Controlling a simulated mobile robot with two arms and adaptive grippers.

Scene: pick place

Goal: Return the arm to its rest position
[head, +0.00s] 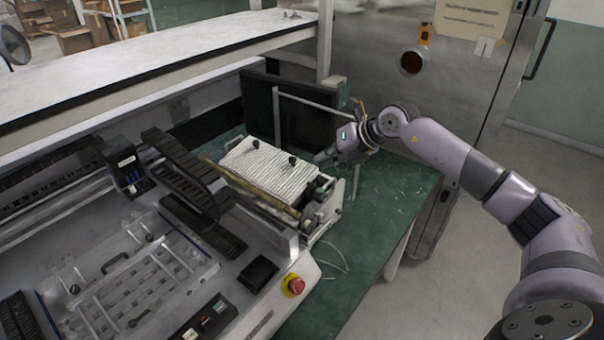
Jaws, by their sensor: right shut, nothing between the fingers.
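My right arm (440,150) comes in from the lower right and reaches out to the middle of the head view. Its gripper (326,156) points left, beside the right edge of a white ribbed panel (262,165) on the bench. The gripper looks small and dark here and its fingers are shut with nothing held. I cannot tell whether the fingertips touch the panel's device or hang just above it. My left gripper is not in view.
A green bench (375,215) carries the ribbed device. A large machine with a red emergency button (293,285) fills the left. A dark monitor (300,112) stands behind the gripper, and a metal cabinet (465,85) stands behind the arm. Floor at right is clear.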

